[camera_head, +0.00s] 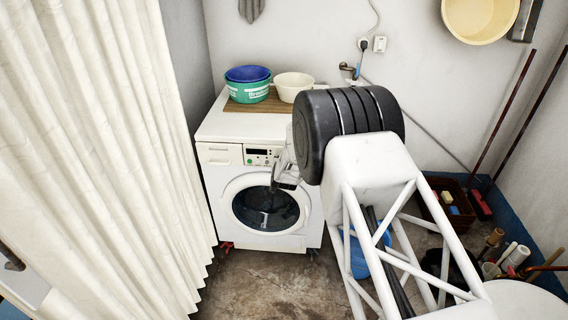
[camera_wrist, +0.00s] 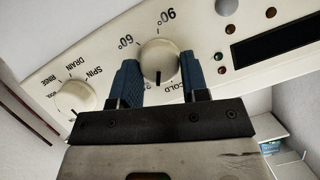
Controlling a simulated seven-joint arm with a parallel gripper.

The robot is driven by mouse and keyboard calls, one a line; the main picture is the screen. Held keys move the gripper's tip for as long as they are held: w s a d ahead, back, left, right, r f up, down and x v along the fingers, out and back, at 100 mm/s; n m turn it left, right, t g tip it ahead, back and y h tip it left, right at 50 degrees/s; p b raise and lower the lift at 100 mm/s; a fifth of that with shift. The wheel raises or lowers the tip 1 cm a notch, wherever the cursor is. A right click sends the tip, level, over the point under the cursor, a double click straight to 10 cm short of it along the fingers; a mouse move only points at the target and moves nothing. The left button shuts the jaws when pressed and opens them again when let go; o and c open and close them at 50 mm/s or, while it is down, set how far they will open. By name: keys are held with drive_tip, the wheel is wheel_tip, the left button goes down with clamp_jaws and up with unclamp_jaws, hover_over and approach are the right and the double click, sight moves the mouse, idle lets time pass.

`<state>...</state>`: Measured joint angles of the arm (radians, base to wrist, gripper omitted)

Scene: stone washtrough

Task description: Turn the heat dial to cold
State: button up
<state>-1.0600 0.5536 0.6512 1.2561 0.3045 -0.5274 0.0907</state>
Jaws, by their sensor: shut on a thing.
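The heat dial (camera_wrist: 158,55) is a round cream knob on the washing machine's panel in the wrist view. Around it I read 90°, 60° and COLD, and another label is partly hidden below the knob. A dark mark on the knob points down in the picture, just left of COLD. My gripper (camera_wrist: 160,76) has its two blue fingers on either side of the knob, shut on it. In the head view the white washing machine (camera_head: 221,178) stands against the wall, and my arm hides the dial.
A second dial (camera_wrist: 76,96) with RINSE, DRAIN and SPIN is close left of my fingers. A dark display (camera_wrist: 275,44) and small lights lie to the right. Blue and green basins (camera_head: 248,92) and a cream bowl (camera_head: 291,87) stand on the machine. A white curtain (camera_head: 95,150) hangs left.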

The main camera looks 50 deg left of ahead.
drive_tip(key=shift+s+a+n+t+h, duration=0.15)
drive_tip(key=shift+n+t+h, duration=0.75)
drive_tip(key=shift+n, duration=0.9)
drive_tip(key=shift+r, duration=0.1)
drive_tip(key=o, duration=0.9)
drive_tip(key=shift+s, duration=0.15)
drive_tip(key=shift+v, duration=3.8)
